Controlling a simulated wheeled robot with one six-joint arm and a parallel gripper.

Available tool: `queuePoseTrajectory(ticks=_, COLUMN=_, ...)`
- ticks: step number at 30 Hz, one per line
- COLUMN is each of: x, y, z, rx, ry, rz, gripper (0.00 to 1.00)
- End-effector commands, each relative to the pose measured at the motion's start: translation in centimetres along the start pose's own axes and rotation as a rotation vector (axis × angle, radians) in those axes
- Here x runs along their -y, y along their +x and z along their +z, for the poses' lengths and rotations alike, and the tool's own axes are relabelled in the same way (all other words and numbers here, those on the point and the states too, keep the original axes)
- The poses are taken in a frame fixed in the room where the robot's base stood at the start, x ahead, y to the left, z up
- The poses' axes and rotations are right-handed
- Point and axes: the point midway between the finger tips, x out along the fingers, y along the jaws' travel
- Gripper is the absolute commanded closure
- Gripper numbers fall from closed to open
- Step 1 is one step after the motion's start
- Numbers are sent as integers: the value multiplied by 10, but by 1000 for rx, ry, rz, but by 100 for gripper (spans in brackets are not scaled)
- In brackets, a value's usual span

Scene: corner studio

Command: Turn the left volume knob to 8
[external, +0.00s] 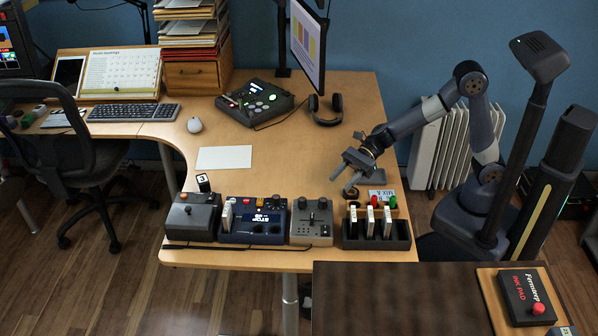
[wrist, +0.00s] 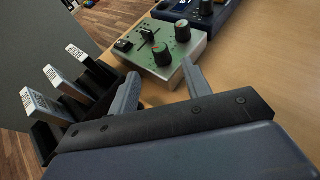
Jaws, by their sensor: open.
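A small grey control box (external: 311,232) stands near the desk's front edge, with two dark knobs at its back and a slider in front. Its left knob (external: 302,203) and right knob (external: 322,204) stand apart. No readable number scale shows. My gripper (external: 340,184) is open and empty, above the desk behind and right of the box. In the wrist view its fingers (wrist: 160,88) spread toward the box, apart from both knobs.
A dark rack (external: 378,243) with upright white-labelled pieces stands right of the box. A blue panel (external: 238,237) with knobs stands left of it, then a grey joystick box (external: 190,222). The desk around the white sheet (external: 224,157) is clear.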

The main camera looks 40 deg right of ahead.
Motion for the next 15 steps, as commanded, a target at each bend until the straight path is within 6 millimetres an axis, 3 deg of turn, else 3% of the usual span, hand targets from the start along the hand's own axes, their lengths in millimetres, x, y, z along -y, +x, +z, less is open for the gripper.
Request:
queuePoseTrajectory(ticks=9, x=-1, y=61, z=-1, rx=-2, ry=0, rz=2, gripper=54)
queuePoseTrajectory(ticks=15, x=-1, y=88, z=0, rx=-1, ry=0, rz=0, gripper=54)
